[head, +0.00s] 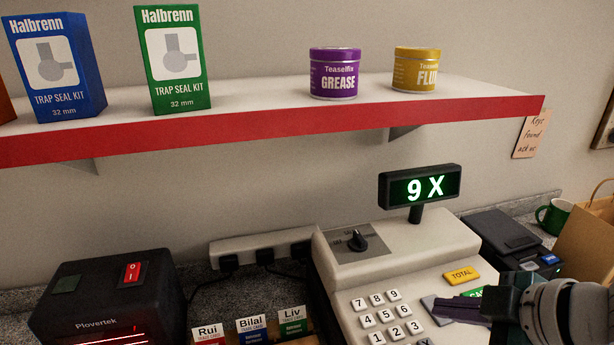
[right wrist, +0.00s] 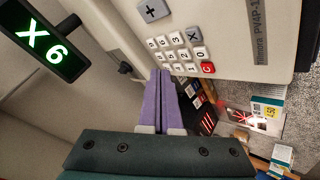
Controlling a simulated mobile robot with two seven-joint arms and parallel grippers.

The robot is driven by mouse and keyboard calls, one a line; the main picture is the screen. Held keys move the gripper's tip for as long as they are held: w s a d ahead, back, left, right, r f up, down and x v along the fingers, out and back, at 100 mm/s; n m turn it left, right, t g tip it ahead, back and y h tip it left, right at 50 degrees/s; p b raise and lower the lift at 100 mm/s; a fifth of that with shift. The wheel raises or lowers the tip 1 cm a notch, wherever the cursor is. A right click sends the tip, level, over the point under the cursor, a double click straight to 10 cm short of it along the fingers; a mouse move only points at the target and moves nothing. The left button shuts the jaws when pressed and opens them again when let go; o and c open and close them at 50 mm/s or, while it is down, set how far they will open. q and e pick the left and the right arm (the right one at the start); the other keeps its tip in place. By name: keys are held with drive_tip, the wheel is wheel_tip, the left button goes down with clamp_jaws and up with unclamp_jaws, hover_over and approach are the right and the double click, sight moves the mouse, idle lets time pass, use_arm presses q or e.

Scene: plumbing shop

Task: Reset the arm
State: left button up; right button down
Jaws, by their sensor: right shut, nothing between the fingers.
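My right gripper (head: 458,309) comes in from the lower right in the head view, over the right side of the cash register's keys. Its purple fingers are shut together with nothing between them; they also show in the right wrist view (right wrist: 166,98). The cash register (head: 345,270) is cream, with number keys, a yellow TOTAL key (head: 461,276) and a green key partly hidden by the gripper. In the right wrist view the keypad (right wrist: 180,52) lies beyond the fingertips. I cannot tell if they touch it. My left gripper is not in view.
A red-edged shelf (head: 270,133) above holds two trap seal kit boxes and grease and flux tins. A black Plovertek device (head: 107,300), trade cards (head: 250,330) and a power strip (head: 262,246) stand left of the register. A card terminal (head: 508,240), green mug (head: 554,216) and paper bag (head: 588,240) stand right.

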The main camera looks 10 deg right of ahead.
drive_tip(key=s+a+r+m+g, duration=0.1)
drive_tip(key=s+a+m, duration=0.1)
drive_tip(key=s+a, duration=0.3)
drive_tip(key=s+a+r+m+g, duration=0.1)
drive_tip(key=s+a+m, duration=0.15)
drive_tip(key=a, duration=0.45)
drive_tip(key=s+d+r+m+g+h, duration=0.1)
drive_tip(key=s+d+r+m, duration=0.15)
drive_tip(key=s, duration=0.25)
drive_tip(key=s+d+r+m+g+h, duration=0.1)
drive_tip(key=s+d+r+m+g, duration=0.15)
drive_tip(key=s, duration=0.35)
drive_tip(key=w+p+v, duration=0.2)
drive_tip(key=p+v, duration=0.7)
drive_tip(key=p, duration=0.1)
drive_tip(key=w+a+r+p+v, duration=0.1)
drive_tip(key=w+p+v, duration=0.1)
drive_tip(key=p+v, duration=0.7)
drive_tip(key=shift+d+r+m+p, duration=0.2)
drive_tip(key=shift+r+m+p, duration=0.2)
drive_tip(key=shift+r, duration=0.15)
